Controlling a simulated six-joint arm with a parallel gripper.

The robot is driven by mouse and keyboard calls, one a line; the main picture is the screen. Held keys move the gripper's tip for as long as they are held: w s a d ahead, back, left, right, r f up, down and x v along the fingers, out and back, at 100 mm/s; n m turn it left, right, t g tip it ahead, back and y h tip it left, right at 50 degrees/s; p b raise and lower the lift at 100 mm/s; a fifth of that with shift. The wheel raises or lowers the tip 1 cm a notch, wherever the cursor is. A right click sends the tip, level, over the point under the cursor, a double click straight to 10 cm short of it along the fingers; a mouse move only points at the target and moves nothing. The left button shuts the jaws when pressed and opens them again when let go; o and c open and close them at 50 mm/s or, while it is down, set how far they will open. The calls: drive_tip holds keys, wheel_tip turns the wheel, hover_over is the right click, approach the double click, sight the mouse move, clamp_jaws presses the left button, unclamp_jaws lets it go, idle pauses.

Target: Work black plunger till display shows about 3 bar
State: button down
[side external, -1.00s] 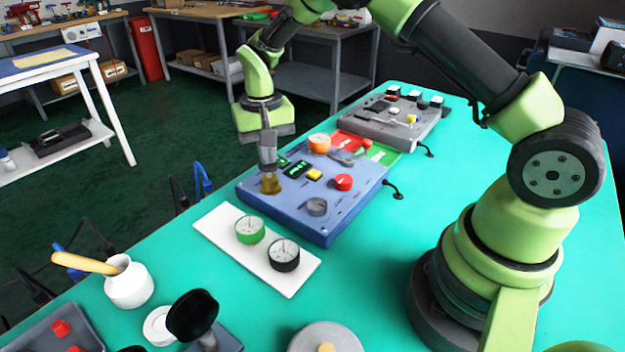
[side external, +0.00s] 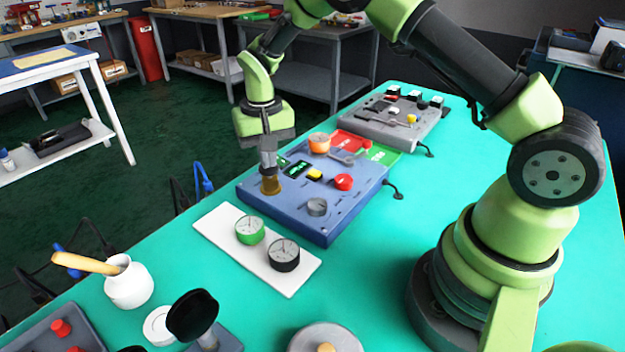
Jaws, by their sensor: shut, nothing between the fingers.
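A blue panel (side external: 290,211) on the teal table carries a small dark display (side external: 298,169) with green characters too small to read. My gripper (side external: 269,172) points down at the panel's left corner, its fingers shut and empty. Its tip is right above a brass-coloured knob (side external: 270,185) and seems to touch it; the exact contact is hard to see. A black round-headed plunger (side external: 192,315) stands on a grey base at the bottom of the side view, well away from my gripper. I cannot tell whether this is the task's plunger.
The panel also has a yellow button (side external: 314,174), a red knob (side external: 343,182), a grey knob (side external: 317,206) and an orange knob (side external: 319,142). A white plate (side external: 221,231) with a green gauge (side external: 249,230) and a black gauge (side external: 284,254) lies in front. A grey panel (side external: 372,127) stands behind.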

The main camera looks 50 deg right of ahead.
drive_tip(key=shift+f, duration=0.3)
idle(0.4)
drive_tip(key=shift+r, duration=1.65)
drive_tip(key=shift+r, duration=2.5)
